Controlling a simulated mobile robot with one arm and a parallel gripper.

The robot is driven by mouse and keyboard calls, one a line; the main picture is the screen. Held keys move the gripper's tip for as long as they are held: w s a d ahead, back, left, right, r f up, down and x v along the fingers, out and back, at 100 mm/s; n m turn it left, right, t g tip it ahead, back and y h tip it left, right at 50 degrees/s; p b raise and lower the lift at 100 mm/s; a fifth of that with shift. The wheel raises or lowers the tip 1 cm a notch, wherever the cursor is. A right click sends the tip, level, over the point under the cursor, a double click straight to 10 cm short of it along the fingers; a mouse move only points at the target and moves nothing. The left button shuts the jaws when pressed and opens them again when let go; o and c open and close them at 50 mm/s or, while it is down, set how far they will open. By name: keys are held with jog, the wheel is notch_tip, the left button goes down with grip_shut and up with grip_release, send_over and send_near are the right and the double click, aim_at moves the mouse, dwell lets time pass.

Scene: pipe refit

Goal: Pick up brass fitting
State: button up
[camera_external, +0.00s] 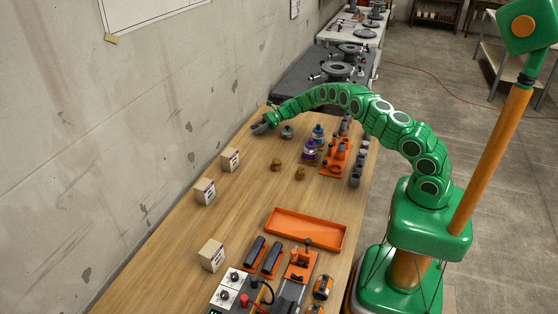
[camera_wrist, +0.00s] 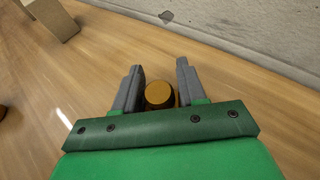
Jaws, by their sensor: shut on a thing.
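My gripper (camera_external: 263,126) is at the far left end of the wooden table, close to the wall. In the wrist view my gripper (camera_wrist: 159,72) has its two grey fingers on either side of a brass fitting (camera_wrist: 159,95), a short round piece with a dark ring below its cap. The jaws are shut on it; the wrist housing hides its lower part. In the external view I cannot make this fitting out at the gripper. Two other brass fittings (camera_external: 276,165) (camera_external: 300,174) stand on the table nearer the camera.
Cardboard boxes (camera_external: 230,160) stand along the wall side; one shows in the wrist view (camera_wrist: 50,18). Purple and blue bottles (camera_external: 309,151), a grey flanged part (camera_external: 287,132) and an orange rack (camera_external: 335,157) stand near my arm. An orange tray (camera_external: 305,231) lies nearer the camera.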

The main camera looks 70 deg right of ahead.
notch_tip(320, 180, up, 3)
jog(key=shift+r, duration=0.1)
jog(key=shift+s+r, duration=0.2)
jog(key=shift+r, duration=0.05)
jog(key=shift+s+a+r, duration=0.7)
jog(key=shift+s+r, duration=0.8)
jog(key=shift+s, duration=0.65)
jog(key=shift+s+a+r, duration=0.65)
jog(key=shift+s+r, duration=0.9)
jog(key=shift+s, duration=0.65)
jog(key=shift+s+a+r, duration=0.7)
jog(key=shift+s+r, duration=0.8)
jog(key=shift+s, duration=0.65)
